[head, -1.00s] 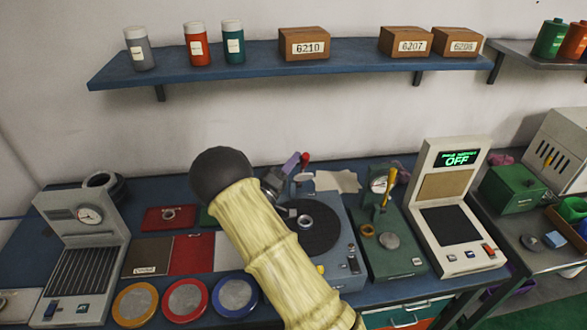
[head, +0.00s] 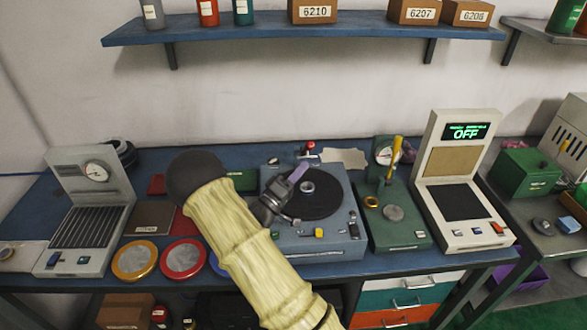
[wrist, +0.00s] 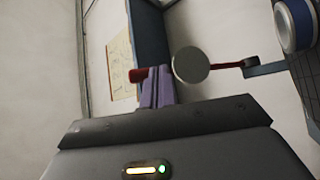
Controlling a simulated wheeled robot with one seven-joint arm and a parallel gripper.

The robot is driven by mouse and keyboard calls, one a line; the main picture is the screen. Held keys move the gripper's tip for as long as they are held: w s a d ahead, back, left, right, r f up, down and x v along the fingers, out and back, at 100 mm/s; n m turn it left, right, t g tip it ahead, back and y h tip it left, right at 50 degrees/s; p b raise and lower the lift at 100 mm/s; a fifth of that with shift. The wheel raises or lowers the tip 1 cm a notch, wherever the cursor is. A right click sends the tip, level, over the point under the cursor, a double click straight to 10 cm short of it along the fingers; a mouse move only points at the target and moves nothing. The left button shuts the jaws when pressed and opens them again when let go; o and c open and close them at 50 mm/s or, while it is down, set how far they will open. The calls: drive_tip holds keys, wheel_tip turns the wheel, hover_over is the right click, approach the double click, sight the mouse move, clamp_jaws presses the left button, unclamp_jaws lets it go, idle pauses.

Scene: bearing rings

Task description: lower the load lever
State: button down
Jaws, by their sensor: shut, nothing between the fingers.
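A lever with a red knob (head: 310,146) stands at the back of the blue-grey turntable machine (head: 345,235). My gripper (head: 299,172) has purple fingers, shut and empty, and shows over the turntable's left side, just below the knob in the picture. In the wrist view the purple fingers (wrist: 157,88) overlap a red cylindrical end (wrist: 138,75); I cannot tell whether they touch. A round grey disc (wrist: 191,65) and a red rod (wrist: 225,66) show beside them. My forearm hides the machine's left part.
A green gauge stand (head: 398,230) with an upright yellow lever (head: 395,155) stands to the right. Beyond it is a white tester (head: 462,185) reading OFF. A blue shelf (head: 300,28) hangs above the bench. Coloured ring trays lie at the front left.

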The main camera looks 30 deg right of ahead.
drive_tip(key=shift+w, duration=0.15)
drive_tip(key=shift+s+a, duration=0.2)
drive_tip(key=shift+a, duration=0.05)
drive_tip(key=shift+d, duration=0.15)
idle(0.5)
